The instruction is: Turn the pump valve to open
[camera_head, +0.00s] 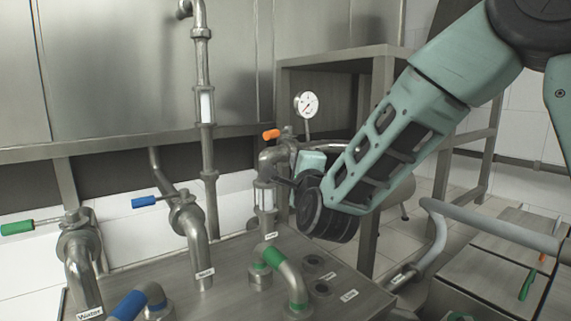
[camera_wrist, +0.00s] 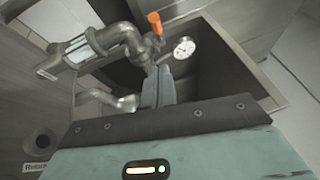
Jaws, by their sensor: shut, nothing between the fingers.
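A valve with an orange handle (camera_head: 270,134) sits on a steel pipe beside a round white gauge (camera_head: 307,104). The orange handle also shows in the wrist view (camera_wrist: 155,22), pointing up in that picture, with the gauge (camera_wrist: 184,47) to its right. I cannot tell which valve is the pump valve. My gripper (camera_wrist: 162,68) is shut and empty, its fingertips just below the orange-handled valve in the wrist view. I cannot tell whether they touch it. In the head view my wrist hides most of the gripper.
A green-handled valve (camera_head: 17,228) and a blue-handled valve (camera_head: 144,202) stand on pipes to the left. A steel table (camera_head: 230,275) below carries green and blue hose ends. A tall steel frame (camera_head: 383,90) stands behind my arm. A hinged-looking box (camera_head: 490,280) is at the right.

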